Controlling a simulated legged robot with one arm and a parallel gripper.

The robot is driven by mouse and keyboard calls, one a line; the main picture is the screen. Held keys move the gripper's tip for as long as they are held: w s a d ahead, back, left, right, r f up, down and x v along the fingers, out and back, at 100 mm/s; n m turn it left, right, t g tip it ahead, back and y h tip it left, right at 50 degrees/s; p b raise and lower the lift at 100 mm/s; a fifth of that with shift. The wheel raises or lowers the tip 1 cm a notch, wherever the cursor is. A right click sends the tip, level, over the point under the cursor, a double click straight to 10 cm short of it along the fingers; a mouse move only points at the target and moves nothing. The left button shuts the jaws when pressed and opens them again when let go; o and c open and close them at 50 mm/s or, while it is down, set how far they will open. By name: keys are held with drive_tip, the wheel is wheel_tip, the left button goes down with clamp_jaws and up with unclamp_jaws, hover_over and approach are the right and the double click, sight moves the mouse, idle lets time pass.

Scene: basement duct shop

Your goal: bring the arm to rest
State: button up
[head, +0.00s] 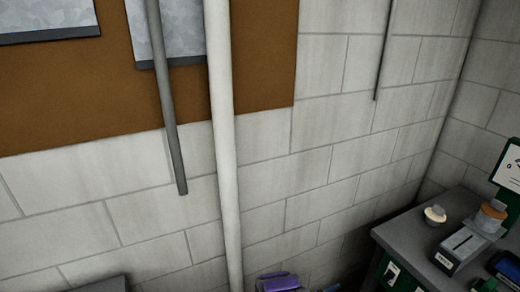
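My arm and my gripper do not show in the head view. The view is tilted and looks at a pale block wall (330,140) and its right-hand corner. Whether the gripper is open or shut, or holds anything, cannot be seen.
A white vertical pipe (222,150) runs down the wall beside a grey pipe (165,95) and a brown board (262,60). At lower right, a grey-topped bench (415,232) bears a small round item (435,214) and a grey box (461,248). A purple object (280,283) shows at the bottom edge.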

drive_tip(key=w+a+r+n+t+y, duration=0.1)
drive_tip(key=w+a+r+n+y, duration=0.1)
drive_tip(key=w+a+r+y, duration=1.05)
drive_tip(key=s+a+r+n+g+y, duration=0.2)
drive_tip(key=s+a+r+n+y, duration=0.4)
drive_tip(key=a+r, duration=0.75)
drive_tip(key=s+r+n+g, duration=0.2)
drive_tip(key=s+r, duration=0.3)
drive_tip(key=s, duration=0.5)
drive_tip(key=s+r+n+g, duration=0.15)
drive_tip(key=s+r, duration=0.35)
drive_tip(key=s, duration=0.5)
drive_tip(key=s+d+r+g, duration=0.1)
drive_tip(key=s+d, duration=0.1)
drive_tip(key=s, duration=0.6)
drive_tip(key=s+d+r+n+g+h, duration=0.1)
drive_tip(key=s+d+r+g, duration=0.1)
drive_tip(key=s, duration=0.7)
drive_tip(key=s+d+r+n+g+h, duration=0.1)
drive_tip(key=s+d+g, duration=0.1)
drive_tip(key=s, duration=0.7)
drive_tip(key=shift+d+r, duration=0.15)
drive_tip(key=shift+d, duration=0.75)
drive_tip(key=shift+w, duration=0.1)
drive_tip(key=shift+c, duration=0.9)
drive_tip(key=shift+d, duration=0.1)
